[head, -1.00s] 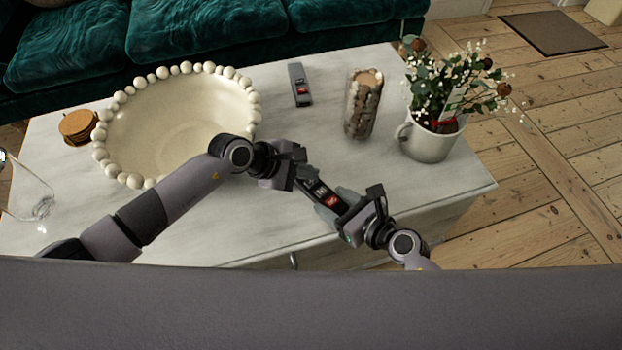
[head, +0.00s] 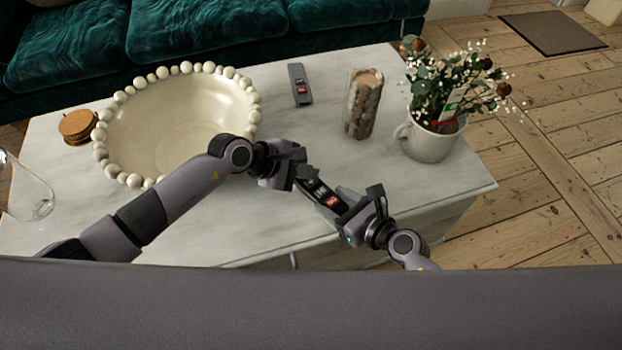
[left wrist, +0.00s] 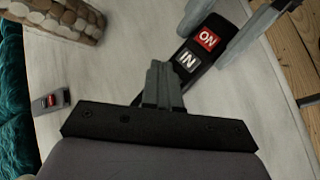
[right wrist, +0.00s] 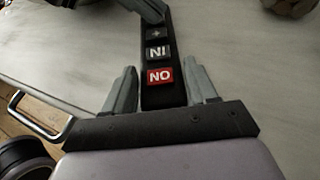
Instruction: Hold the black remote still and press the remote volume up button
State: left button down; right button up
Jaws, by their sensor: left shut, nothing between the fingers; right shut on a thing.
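The black remote (head: 325,195) is held over the front edge of the table, with its far end toward my left gripper. Its red ON, IN and plus buttons face up, and all three show in the right wrist view (right wrist: 153,50). My right gripper (head: 338,205) is shut on its near end, one finger on each side (right wrist: 160,90). My left gripper (head: 298,178) is shut and empty at the remote's far end. In the left wrist view its closed fingers (left wrist: 163,85) hide that end. I cannot tell whether they touch the remote.
A second, grey remote (head: 299,85) lies at the back of the white table (head: 240,240). A beaded bowl (head: 180,125), a filled jar (head: 362,105) and a mug of flowers (head: 430,140) stand around. A clear glass (head: 28,190) and coasters (head: 78,126) are at the left.

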aim_at(307, 183)
dwell(0.3)
pick_arm(q)
jog(key=shift+f, duration=0.4)
jog(key=shift+f, duration=0.45)
dwell(0.7)
jog(key=shift+r, duration=0.85)
jog(key=shift+r, duration=0.1)
jog(key=shift+r, duration=2.4)
dwell(0.7)
